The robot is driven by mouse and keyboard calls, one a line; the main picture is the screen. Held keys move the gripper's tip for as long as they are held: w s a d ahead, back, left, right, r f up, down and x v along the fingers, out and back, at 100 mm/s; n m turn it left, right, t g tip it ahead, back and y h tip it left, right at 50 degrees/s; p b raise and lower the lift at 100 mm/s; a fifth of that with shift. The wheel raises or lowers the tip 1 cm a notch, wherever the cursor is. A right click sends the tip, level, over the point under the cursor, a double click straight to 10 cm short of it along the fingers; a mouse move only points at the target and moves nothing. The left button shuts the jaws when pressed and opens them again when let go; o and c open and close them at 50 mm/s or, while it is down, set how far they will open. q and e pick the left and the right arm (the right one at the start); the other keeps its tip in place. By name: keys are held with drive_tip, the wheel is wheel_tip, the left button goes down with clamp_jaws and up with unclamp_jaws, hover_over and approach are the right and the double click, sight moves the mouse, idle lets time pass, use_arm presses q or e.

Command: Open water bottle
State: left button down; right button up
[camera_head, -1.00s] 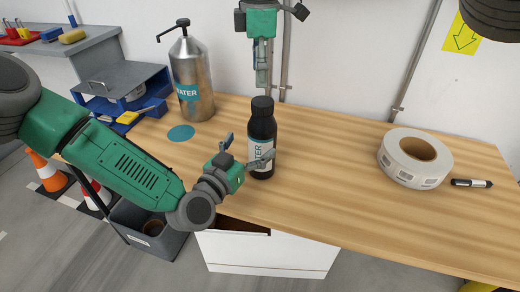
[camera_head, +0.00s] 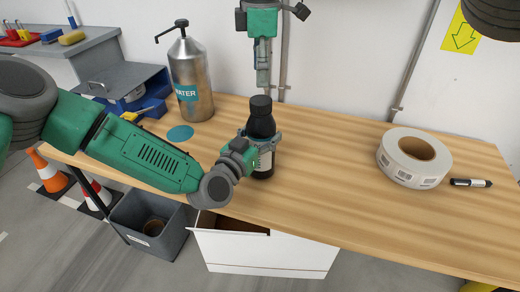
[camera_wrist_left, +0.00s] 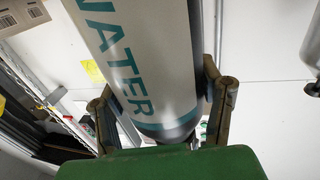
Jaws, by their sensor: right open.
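The black water bottle (camera_head: 261,122) with a black cap (camera_head: 261,104) and a white label stands upright on the table, cap on. My left gripper (camera_head: 262,137) has one finger on each side of its upper body, below the cap. The left wrist view shows the white label of the bottle (camera_wrist_left: 140,65) between the two fingers (camera_wrist_left: 165,105). Whether both fingers press on it is unclear. My right gripper (camera_head: 263,74) is open and points down above and behind the cap, clear of the bottle; its fingers overlap in this view.
A steel water dispenser (camera_head: 194,80) stands at the back left beside a round teal disc (camera_head: 180,133). A white label roll (camera_head: 414,158) and a marker (camera_head: 470,183) lie on the right of the wooden table (camera_head: 330,170). A drawer (camera_head: 265,250) is partly open below the front edge.

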sight(260, 100)
drive_tip(key=shift+d+m, duration=0.1)
drive_tip(key=shift+m, duration=0.9)
drive_tip(key=m, duration=0.6)
drive_tip(key=shift+w+a, duration=0.1)
drive_tip(key=shift+a, duration=0.1)
drive_tip(key=m, duration=0.6)
drive_tip(key=shift+m, duration=0.4)
drive_tip(key=m, duration=0.4)
drive_tip(key=shift+w, duration=0.1)
drive_tip(key=m, duration=0.4)
drive_tip(key=shift+m, duration=0.4)
drive_tip(key=m, duration=0.4)
drive_tip(key=shift+w, duration=0.1)
drive_tip(key=m, duration=0.3)
drive_tip(key=shift+f+m, duration=0.35)
drive_tip(key=shift+m, duration=0.15)
wheel_tip(260, 100, down, 7)
drive_tip(key=shift+f, duration=0.15)
